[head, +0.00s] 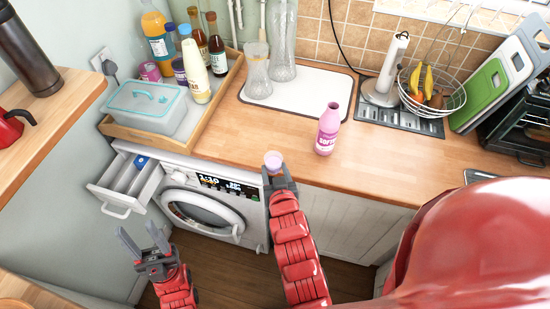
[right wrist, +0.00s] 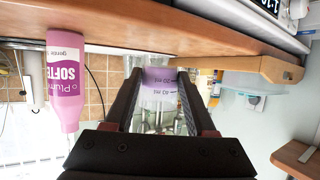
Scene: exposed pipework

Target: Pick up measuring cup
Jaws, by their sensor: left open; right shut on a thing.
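The measuring cup (head: 273,161) is small, with pale purple in it and ml marks on its clear side. My right gripper (head: 277,175) is shut on it at the front edge of the counter. The right wrist view shows the cup (right wrist: 159,88) between both fingers (right wrist: 160,95); that view is upside down. Whether the cup still touches the counter cannot be told. My left gripper (head: 141,236) is open and empty, low in front of the washing machine (head: 202,212).
A pink bottle (head: 328,130) stands on the wooden counter (head: 385,155), right of the cup; it also shows in the wrist view (right wrist: 66,85). The detergent drawer (head: 125,185) is pulled out. A wooden tray (head: 200,125) holds bottles and a lidded box (head: 147,105).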

